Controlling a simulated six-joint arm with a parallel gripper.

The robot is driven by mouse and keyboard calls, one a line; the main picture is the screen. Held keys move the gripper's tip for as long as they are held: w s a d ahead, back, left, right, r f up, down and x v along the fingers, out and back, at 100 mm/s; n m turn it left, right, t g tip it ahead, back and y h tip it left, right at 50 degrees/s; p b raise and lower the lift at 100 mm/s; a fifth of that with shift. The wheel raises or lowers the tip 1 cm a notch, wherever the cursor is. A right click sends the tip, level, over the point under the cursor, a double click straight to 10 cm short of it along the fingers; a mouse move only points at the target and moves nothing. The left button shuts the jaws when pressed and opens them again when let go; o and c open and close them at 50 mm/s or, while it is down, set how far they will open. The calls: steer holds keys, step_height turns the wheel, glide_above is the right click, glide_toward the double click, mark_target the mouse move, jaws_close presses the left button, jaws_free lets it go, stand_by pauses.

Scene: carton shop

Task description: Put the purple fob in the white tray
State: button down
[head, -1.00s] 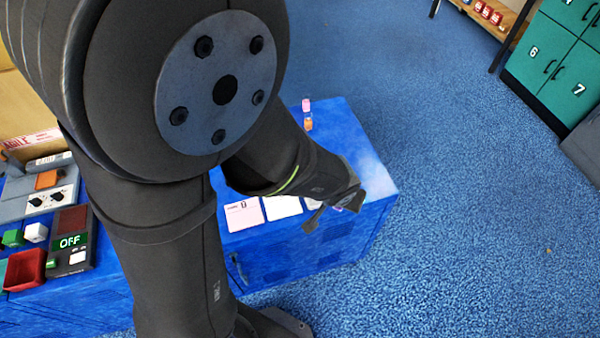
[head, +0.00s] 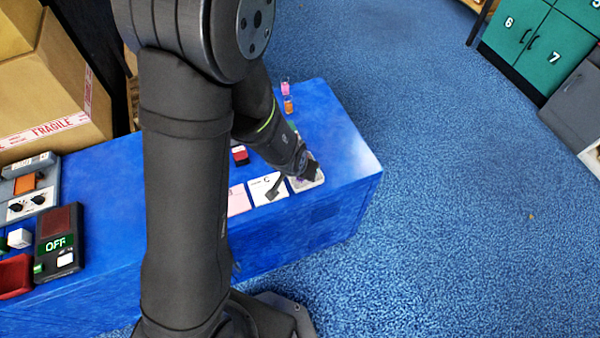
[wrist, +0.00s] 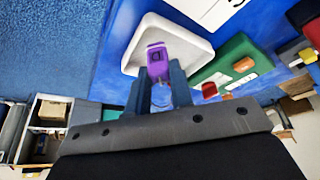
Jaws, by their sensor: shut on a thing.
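The purple fob (wrist: 158,62) is held between the fingertips of my gripper (wrist: 161,84) in the wrist view. The white tray (wrist: 136,38) lies behind the fob there, and the fob shows against its inside. I cannot tell whether the fob touches the tray floor. In the head view my gripper (head: 308,172) is at the tray (head: 302,187), near the right end of the blue cabinet top. The fob is mostly hidden by the gripper there.
A card marked C (head: 262,193) lies left of the tray. Small pink and orange things (head: 287,96) stand at the back edge. Boxes and a control panel are at left.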

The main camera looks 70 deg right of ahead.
steer(key=shift+f, duration=0.75)
steer(key=shift+f, duration=0.1)
steer(key=c, duration=1.3)
jaws_free()
steer(key=shift+a+r, duration=0.15)
steer(key=shift+r, duration=0.4)
steer(key=shift+v, duration=5.55)
steer(key=shift+f, duration=0.2)
steer(key=shift+x, duration=5.8)
